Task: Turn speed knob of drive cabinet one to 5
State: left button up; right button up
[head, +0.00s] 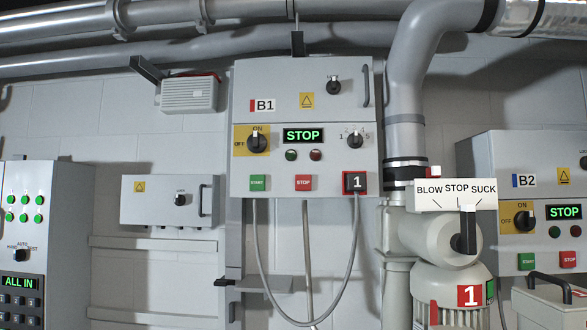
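The cabinet's display (303,135) reads STOP in green. Neither of my grippers is in view.
An ON/OFF switch (257,141) is left of the display, with START (257,183) and STOP (303,183) buttons below. A blower (427,235) with a BLOW/STOP/SUCK lever (467,230) stands at lower right. Cabinet B2 (481,160) is farther right; a control panel (50,190) is at left.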

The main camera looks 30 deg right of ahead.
aim_at(355, 141)
jog(key=z, duration=1.45)
